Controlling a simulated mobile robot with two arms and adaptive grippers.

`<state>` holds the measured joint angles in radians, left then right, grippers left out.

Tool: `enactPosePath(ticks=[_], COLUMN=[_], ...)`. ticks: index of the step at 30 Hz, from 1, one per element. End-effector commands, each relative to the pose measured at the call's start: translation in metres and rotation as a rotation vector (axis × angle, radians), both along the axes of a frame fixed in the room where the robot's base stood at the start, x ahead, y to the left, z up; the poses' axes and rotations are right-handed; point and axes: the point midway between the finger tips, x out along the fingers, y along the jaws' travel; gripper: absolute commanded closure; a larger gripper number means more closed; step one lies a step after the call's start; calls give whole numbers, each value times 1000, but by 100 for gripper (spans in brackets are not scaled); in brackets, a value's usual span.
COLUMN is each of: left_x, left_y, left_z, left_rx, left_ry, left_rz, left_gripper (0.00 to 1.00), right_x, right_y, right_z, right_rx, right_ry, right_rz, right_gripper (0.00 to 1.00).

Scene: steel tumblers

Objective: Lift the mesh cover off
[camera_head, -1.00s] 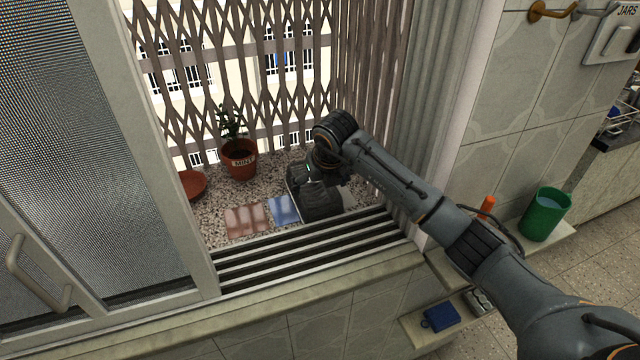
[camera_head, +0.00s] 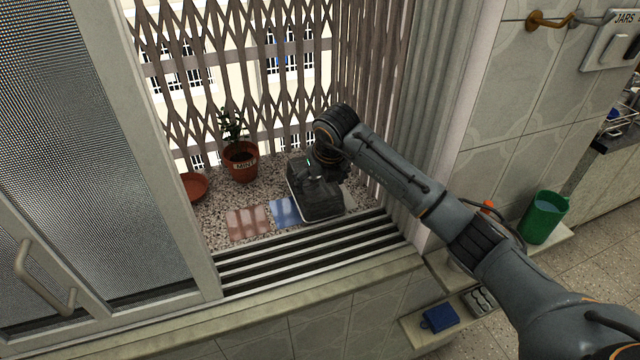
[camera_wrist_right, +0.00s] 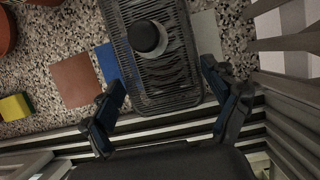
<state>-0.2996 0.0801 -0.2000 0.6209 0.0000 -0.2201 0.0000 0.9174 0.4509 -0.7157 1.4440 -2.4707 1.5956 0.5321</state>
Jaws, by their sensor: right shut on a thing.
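The mesh cover (camera_head: 318,203) is a dark, rounded box shape on the speckled sill, with a pale edge showing beneath it. In the right wrist view the cover (camera_wrist_right: 180,90) shows wire bars and a round black knob (camera_wrist_right: 147,37) on top. My right gripper (camera_head: 322,166) is over the cover. What lies under the cover is not clear. My left gripper is not in view.
A potted mint plant (camera_head: 240,163) and a terracotta dish (camera_head: 192,186) stand left of the cover. Reddish (camera_head: 247,222) and blue (camera_head: 285,211) tiles lie beside it. A folding lattice (camera_head: 270,60) closes the back and right. Window tracks (camera_head: 300,258) run in front.

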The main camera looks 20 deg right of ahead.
Motion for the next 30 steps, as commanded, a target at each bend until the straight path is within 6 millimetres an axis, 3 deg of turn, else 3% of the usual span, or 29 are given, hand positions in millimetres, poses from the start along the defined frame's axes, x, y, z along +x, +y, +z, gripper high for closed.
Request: enactPosePath(ticks=[30], left_x=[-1], left_y=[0], left_z=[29], left_rx=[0], left_ry=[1], left_rz=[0], left_gripper=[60], right_x=[0], right_y=[0], right_z=[54], right_rx=[-1], right_ry=[-2], right_rz=[1], right_gripper=[46])
